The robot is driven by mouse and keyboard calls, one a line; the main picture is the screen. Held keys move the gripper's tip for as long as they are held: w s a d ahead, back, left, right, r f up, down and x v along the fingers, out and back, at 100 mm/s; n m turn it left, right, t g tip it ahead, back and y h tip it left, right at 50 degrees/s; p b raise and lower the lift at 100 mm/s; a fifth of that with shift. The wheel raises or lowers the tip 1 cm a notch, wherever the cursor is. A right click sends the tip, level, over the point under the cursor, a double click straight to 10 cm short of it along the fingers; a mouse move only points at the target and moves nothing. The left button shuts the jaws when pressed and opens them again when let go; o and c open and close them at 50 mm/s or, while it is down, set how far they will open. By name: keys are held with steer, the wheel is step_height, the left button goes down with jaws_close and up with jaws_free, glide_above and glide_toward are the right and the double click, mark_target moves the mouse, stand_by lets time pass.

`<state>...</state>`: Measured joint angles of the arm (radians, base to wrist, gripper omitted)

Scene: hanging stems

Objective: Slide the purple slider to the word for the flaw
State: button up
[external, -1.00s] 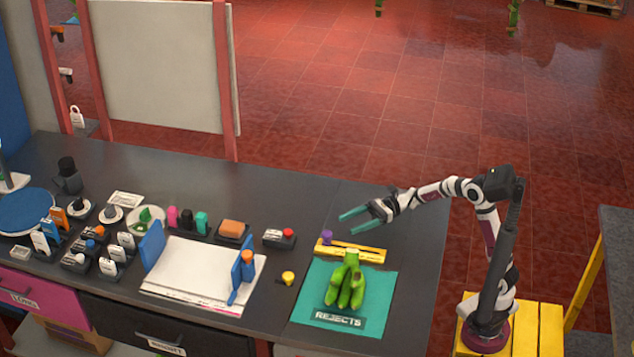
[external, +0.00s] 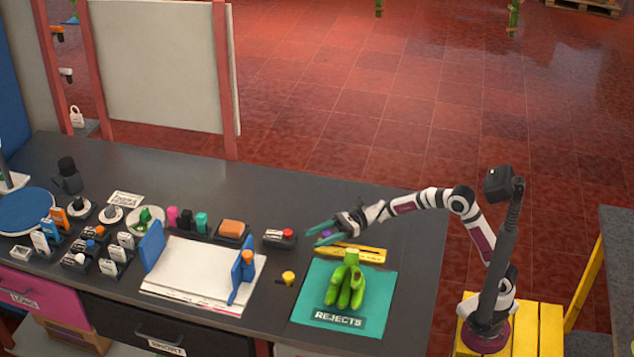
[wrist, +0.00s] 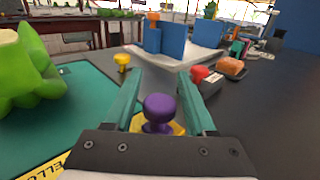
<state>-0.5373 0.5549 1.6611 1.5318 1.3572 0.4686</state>
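The purple slider (external: 326,236) is a round knob at the left end of a yellow track (external: 362,254). In the wrist view the purple slider (wrist: 160,108) stands upright between the two teal fingers. My gripper (external: 314,236) is open, its fingers either side of the knob with a visible gap; it also shows in the wrist view (wrist: 160,88). The fingertips reach past the knob. Part of a word shows on the yellow strip (wrist: 42,166) at lower left; the other words are hidden or too small to read. A green banana bunch (external: 345,288) has a brownish patch near its top right.
The bunch lies on a teal mat (external: 382,292) labelled REJECTS, in front of the track. A black box with a red button (external: 280,238) stands close left of the fingertips. A yellow knob (external: 288,278) is left of the mat. Bare table (external: 405,220) lies to the right.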

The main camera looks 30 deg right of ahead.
jaws_close()
steer(key=shift+d, duration=0.15)
stand_by(1.0)
